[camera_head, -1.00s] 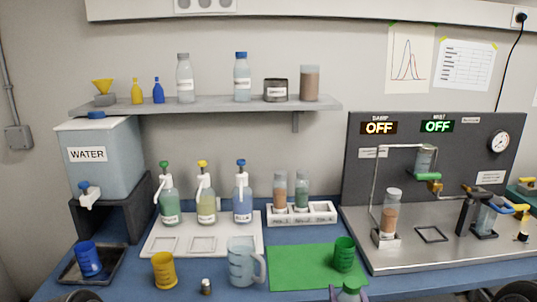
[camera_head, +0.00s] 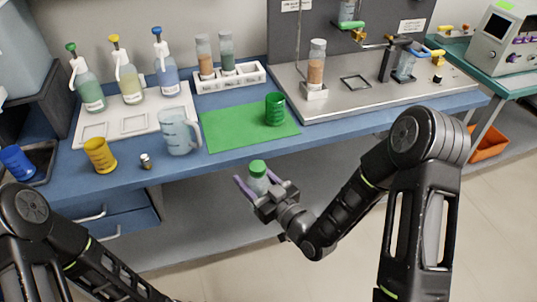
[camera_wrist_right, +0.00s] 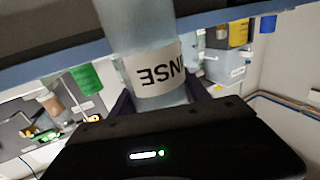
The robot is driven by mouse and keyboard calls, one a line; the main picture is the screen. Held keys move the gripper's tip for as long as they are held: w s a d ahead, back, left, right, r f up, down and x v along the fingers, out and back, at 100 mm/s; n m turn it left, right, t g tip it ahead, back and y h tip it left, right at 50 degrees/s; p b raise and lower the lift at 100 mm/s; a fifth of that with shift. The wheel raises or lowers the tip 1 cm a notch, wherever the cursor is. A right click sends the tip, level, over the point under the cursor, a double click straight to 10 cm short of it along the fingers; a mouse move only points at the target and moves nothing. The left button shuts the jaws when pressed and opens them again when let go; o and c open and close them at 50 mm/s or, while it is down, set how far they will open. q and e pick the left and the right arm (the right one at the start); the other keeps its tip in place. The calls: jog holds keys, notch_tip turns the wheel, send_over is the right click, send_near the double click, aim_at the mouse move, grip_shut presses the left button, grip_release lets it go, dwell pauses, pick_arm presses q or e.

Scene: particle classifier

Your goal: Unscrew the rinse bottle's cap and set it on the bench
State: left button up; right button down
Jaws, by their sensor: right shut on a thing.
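The rinse bottle (camera_head: 256,184) is clear with a green cap (camera_head: 257,166) on its top. My right gripper (camera_head: 264,188) is shut on the bottle's body and holds it about upright in front of the bench (camera_head: 125,173). In the right wrist view the bottle (camera_wrist_right: 135,30) carries a white label ending in "NSE", seen upside down; its cap is out of that view. My left arm comes in at the lower left of the head view, but its gripper is outside the picture.
A green mat (camera_head: 230,134) with a green beaker (camera_head: 275,109) lies near the bench front. A clear jug (camera_head: 176,133), a small vial (camera_head: 146,161) and a yellow beaker (camera_head: 100,155) stand to its left. A metal rig plate (camera_head: 340,103) is at the right.

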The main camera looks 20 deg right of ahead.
jog(key=s+a+f+n+g+y, duration=0.2)
jog(key=s+a+n+y, duration=0.1)
jog(key=a, duration=0.3)
jog(key=shift+s+f+g+y, duration=0.3)
jog(key=shift+s+y, duration=0.25)
jog(key=shift+y, duration=0.05)
pick_arm(q)
jog(key=shift+o, duration=0.3)
